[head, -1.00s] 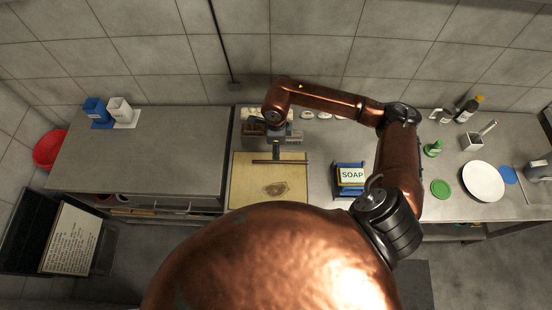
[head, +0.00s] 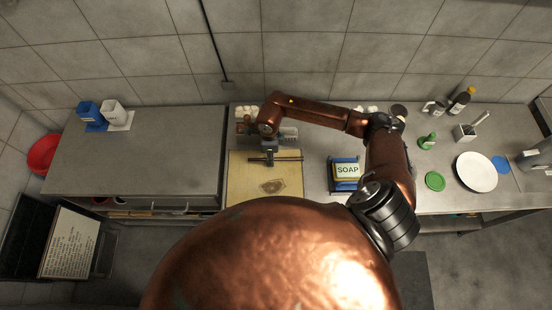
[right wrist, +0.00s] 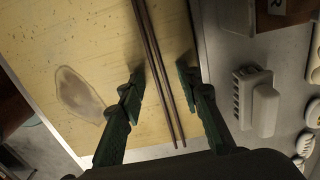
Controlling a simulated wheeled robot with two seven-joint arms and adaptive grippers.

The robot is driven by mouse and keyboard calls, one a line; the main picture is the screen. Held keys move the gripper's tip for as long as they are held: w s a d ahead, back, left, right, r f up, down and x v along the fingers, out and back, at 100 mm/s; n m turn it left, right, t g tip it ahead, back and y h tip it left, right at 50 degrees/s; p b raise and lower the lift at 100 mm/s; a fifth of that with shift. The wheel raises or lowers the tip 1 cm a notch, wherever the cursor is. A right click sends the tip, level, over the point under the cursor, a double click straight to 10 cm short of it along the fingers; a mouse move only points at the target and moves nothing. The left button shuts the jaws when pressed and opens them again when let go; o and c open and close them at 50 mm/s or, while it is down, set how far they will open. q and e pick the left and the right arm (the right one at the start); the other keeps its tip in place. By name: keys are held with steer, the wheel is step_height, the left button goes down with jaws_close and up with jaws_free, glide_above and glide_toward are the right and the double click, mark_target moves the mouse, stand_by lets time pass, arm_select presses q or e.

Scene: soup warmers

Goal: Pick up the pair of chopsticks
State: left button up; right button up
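The pair of chopsticks (head: 292,159) lies across the yellow cutting board (head: 236,190), dark brown and thin. In the right wrist view the chopsticks (right wrist: 151,45) run side by side between my right gripper's two green fingertips (right wrist: 160,77). Gaps show on both sides, so the fingers are open and not closed on them. In the head view my right gripper (head: 268,161) is over the chopsticks' middle and hides part of them. Its exact height above the board is hard to tell. My left gripper is not in view.
A blue soap holder (head: 346,174) stands right of the board. A white plate (head: 476,172), a green lid (head: 435,181) and bottles (head: 461,101) are farther right. Small white items (right wrist: 257,102) lie beside the board. The left counter (head: 150,160) is mostly clear.

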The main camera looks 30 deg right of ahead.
jaws_close()
steer(key=shift+r, duration=0.1)
